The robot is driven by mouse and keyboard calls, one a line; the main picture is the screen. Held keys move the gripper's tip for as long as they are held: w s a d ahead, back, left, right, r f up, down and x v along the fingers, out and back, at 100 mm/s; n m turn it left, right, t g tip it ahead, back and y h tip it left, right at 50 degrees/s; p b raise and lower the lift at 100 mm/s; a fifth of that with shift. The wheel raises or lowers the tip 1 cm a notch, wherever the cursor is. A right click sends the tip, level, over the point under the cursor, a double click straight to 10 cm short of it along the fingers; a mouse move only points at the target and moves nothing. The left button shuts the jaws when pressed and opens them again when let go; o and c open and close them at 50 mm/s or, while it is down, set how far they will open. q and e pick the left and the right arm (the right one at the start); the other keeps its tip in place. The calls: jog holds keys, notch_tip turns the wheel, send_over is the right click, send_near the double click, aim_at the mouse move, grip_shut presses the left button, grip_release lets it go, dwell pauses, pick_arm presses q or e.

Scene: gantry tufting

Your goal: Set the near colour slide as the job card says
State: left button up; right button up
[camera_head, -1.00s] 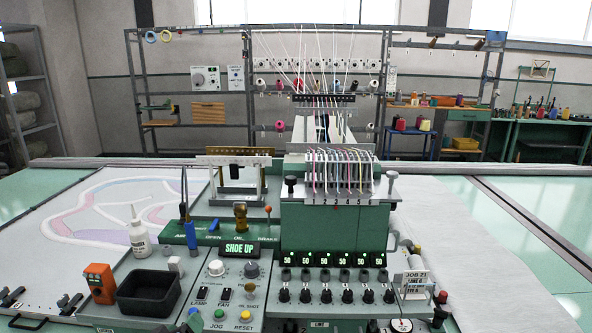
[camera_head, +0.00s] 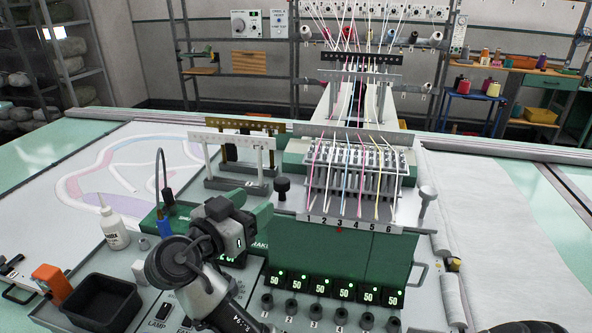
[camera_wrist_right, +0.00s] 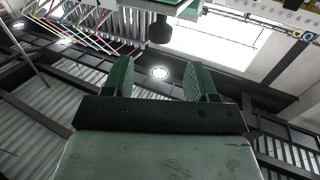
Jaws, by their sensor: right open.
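The colour slide appears to be the numbered bar (camera_head: 350,221), marked 1 to 6, on the front of the green tufting head, with a red mark under 3. Coloured threads run down to it. A black knob (camera_head: 282,188) stands at its left end and a grey knob (camera_head: 427,194) at its right. My right gripper (camera_head: 226,222) is left of the head, and its fingers are hard to make out there. In the right wrist view its green fingers (camera_wrist_right: 160,78) are apart and empty, with a black knob (camera_wrist_right: 160,28) beyond them. The job card does not show. My left gripper is out of view.
My right arm covers part of the console and display. Two rail stands, one white (camera_head: 232,141) and one brass, rise behind it. Several displays (camera_head: 338,289) read 50 above numbered knobs. A white bottle (camera_head: 114,231), black tray (camera_head: 103,302) and orange block (camera_head: 52,282) are at left.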

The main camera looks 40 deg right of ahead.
aim_at(277, 186)
jog(key=p+x, duration=0.4)
jog(key=x, duration=0.5)
jog(key=shift+r+p, duration=0.1)
jog(key=shift+p, duration=0.2)
jog(key=shift+d, duration=0.1)
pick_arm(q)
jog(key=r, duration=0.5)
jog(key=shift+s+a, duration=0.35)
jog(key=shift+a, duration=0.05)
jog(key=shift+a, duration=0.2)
pick_arm(e)
jog(key=shift+c, duration=0.5)
grip_shut()
pick_arm(q)
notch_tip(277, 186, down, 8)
jog(key=b, duration=0.7)
jog(key=shift+b, duration=0.4)
pick_arm(e)
jog(key=w+a, duration=0.6)
jog(key=w, duration=0.1)
